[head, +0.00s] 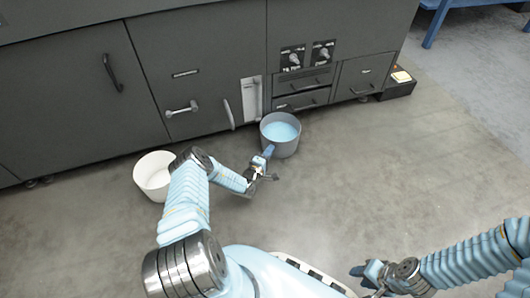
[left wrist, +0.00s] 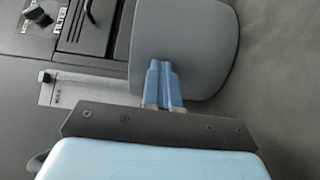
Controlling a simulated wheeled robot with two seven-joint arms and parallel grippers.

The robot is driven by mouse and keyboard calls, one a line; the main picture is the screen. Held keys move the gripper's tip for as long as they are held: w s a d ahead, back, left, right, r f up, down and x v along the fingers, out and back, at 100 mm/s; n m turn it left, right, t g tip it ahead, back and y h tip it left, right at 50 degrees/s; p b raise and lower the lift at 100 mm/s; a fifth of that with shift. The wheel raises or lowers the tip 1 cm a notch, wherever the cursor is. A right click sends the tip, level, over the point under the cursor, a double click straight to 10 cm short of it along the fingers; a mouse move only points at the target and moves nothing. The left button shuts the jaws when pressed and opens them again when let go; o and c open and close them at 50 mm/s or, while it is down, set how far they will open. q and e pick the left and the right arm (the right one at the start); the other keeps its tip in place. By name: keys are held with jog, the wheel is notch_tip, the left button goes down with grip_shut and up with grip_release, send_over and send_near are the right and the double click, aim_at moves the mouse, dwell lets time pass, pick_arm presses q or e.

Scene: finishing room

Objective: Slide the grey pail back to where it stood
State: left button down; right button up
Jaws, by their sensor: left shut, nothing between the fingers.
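The grey pail (head: 281,146) stands upright on the floor against the dark cabinet front, with light blue contents showing inside. My left gripper (head: 268,151) is at its near left side, fingers together and empty, the tips at or very close to the pail's wall. In the left wrist view the blue fingers (left wrist: 162,68) overlap the pail's grey side (left wrist: 190,35); I cannot tell whether they touch. My right gripper (head: 364,271) is low at the right, far from the pail, its finger opening unclear.
A white bucket (head: 154,175) stands on the floor left of my left arm. The dark cabinet (head: 200,70) with handles and knobs blocks the back. A low dark box (head: 398,86) sits at its right end. The concrete floor (head: 400,150) to the right is clear.

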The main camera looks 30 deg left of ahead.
pick_arm(q)
jog(key=shift+w+d, duration=1)
jog(key=shift+a, duration=0.1)
jog(key=shift+s+a, duration=0.1)
jog(key=shift+s, duration=0.05)
